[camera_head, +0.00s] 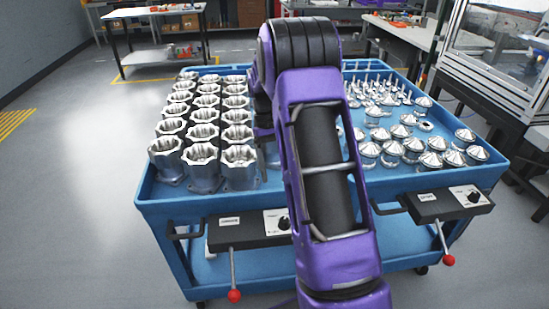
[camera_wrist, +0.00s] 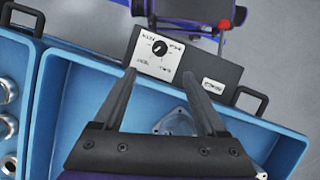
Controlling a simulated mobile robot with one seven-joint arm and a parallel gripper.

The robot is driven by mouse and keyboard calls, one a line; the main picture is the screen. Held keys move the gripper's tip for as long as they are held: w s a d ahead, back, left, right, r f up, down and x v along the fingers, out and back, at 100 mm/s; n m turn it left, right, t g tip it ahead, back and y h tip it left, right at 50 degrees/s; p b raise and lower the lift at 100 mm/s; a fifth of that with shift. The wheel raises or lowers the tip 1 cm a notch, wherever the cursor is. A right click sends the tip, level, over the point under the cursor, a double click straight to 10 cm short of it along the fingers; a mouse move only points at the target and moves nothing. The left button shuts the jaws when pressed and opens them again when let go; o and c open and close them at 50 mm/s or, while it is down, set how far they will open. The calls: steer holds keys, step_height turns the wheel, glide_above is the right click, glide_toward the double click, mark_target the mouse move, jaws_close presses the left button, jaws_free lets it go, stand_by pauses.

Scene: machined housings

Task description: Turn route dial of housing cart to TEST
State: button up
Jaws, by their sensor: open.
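The route dial (camera_wrist: 159,46) is a small black knob on a white plate (camera_wrist: 146,62) in the wrist view. The markings around it are too small to read surely, and I cannot tell which one its pointer faces. The plate is on a dark control box (camera_wrist: 229,72) at the edge of the blue housing cart (camera_wrist: 55,75). My gripper (camera_wrist: 158,72) is open and empty, its two fingers spread over the box edge and pointing toward the dial, apparently apart from it. In the head view the box (camera_head: 250,230) shows at the cart's front left; my arm hides my gripper.
Octagonal metal housings (camera_head: 203,132) fill the left tray; conical metal parts (camera_head: 411,147) stand in the right one. A second control box (camera_head: 430,207) with a dial is at front right. Levers with red balls (camera_head: 234,296) hang below both boxes. Floor is clear at left.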

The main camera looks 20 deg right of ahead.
steer(key=shift+v, duration=1.35)
